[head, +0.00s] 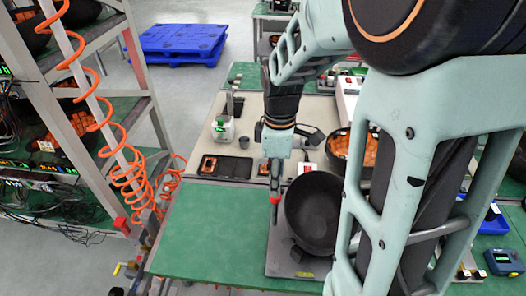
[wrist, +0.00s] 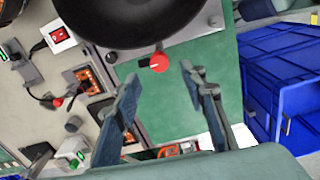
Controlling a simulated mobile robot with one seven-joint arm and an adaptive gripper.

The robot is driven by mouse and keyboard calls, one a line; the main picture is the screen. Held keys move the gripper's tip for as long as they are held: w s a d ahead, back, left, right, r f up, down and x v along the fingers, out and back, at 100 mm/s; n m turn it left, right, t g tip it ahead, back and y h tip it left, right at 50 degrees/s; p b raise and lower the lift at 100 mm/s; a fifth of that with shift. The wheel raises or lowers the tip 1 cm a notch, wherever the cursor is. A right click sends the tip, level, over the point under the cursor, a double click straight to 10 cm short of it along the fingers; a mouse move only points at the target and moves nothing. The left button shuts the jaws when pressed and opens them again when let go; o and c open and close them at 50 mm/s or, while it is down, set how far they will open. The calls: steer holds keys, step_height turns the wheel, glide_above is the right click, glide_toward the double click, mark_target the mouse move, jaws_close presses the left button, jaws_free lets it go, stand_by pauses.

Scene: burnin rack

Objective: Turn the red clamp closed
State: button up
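The red clamp shows in the wrist view as a round red knob (wrist: 159,63) with a short dark piece at its left, beside the rim of a large black bowl (wrist: 130,15). In the head view, its red part (head: 275,199) is just below my gripper (head: 275,182), left of the black bowl (head: 315,212). In the wrist view, my gripper (wrist: 160,74) is open. The knob appears between and just beyond its two fingertips, with nothing held. I cannot tell whether the fingers touch it. The clamp's base is mostly hidden.
The bowl stands on a grey plate (head: 290,263) over the green bench top (head: 205,235). A bowl of orange parts (head: 352,147) is behind it. A dark tray (head: 225,167) lies to the left. Orange coiled hoses (head: 130,185) hang by the left rack. The green bench front is mostly clear.

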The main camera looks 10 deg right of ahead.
step_height(320, 180, down, 6)
steer(key=shift+r, duration=0.1)
steer(key=shift+c, duration=0.7)
jaws_close()
